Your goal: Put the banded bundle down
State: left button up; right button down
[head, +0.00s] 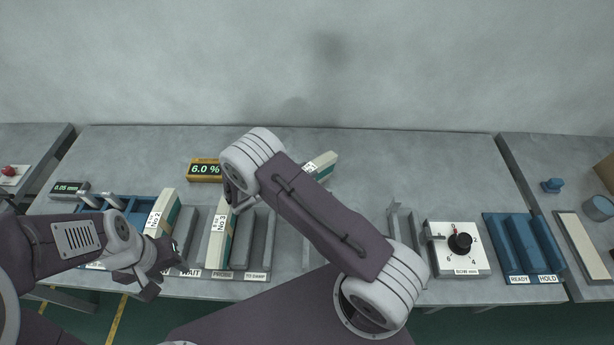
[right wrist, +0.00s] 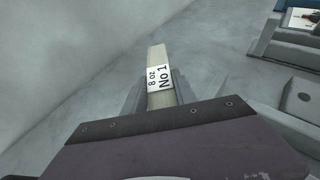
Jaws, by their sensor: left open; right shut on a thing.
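A pale bundle with a white label reading "No 1" (right wrist: 158,75) is held between the fingers of my right gripper (right wrist: 160,92) in the right wrist view. In the head view its end (head: 322,162) sticks out behind my right arm, which hides the right gripper. Whether it touches the table cannot be told. Bundle No 2 (head: 162,212) lies in the blue rack at the left. Bundle No 3 (head: 219,236) lies in the grey slot labelled PROBE. My left gripper (head: 164,274) is open and empty by the near end of bundle No 2.
A display reading 6.0 % (head: 205,170) stands behind the slots. The slot left of TO CLAMP holds No 3. A dial box (head: 458,249) and an empty blue rack (head: 522,247) labelled READY and HOLD stand at the right. Bare table (head: 430,165) lies behind the dial box.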

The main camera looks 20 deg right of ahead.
notch_tip(320, 180, up, 10)
dwell(0.4)
